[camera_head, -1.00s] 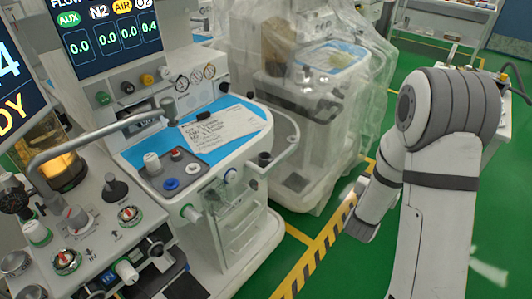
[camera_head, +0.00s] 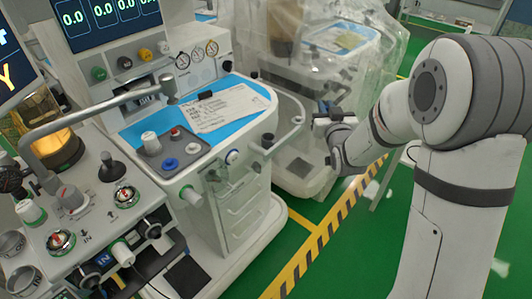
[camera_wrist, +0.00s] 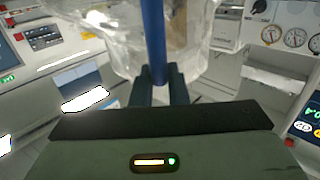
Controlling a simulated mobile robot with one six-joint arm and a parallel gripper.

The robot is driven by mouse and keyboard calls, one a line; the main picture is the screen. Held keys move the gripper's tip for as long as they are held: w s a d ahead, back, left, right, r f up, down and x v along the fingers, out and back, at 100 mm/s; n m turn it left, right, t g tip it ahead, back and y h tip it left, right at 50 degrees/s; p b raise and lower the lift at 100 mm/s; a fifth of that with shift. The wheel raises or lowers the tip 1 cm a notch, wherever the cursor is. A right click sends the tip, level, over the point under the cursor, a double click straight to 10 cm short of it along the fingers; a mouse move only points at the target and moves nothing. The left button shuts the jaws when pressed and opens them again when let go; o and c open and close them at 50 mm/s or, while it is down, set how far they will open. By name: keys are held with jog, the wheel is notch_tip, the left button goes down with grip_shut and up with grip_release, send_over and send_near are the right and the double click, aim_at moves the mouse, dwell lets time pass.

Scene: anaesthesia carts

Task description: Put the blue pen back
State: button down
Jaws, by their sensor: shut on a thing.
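The blue pen (camera_wrist: 154,40) stands upright in the wrist view, its lower part between the two dark fingers of my gripper (camera_wrist: 158,88). My gripper is shut on it. In the head view my gripper (camera_head: 324,114) is at the end of the arm, right of the near cart and in front of the plastic-covered cart. The pen is too small to make out there. I cannot tell which spot is the pen's place.
The near cart's blue worktop (camera_head: 152,131) holds a paper sheet (camera_head: 228,108) and a small grey tray (camera_head: 172,152) with knobs. A plastic-covered cart (camera_head: 300,150) stands behind. A yellow-black floor stripe (camera_head: 318,243) and green floor lie to the right.

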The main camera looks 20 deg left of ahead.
jog(key=s+a+r+n+g+y+b, duration=0.1)
jog(key=s+a+r+n+g+y, duration=0.2)
jog(key=a, duration=0.4)
jog(key=s+a+r+n+g+y+b, duration=0.2)
jog(key=a+r+n+y, duration=0.15)
jog(key=a, duration=0.45)
jog(key=shift+m+g+y, duration=0.25)
jog(key=shift+g+y, duration=0.05)
jog(key=shift+y, duration=0.15)
jog(key=shift+a+f+b, duration=0.1)
jog(key=shift+f+b, duration=0.6)
jog(key=shift+f, duration=4.05)
jog(key=shift+s, duration=0.1)
jog(key=shift+f, duration=0.15)
jog(key=c, duration=1.4)
grip_release()
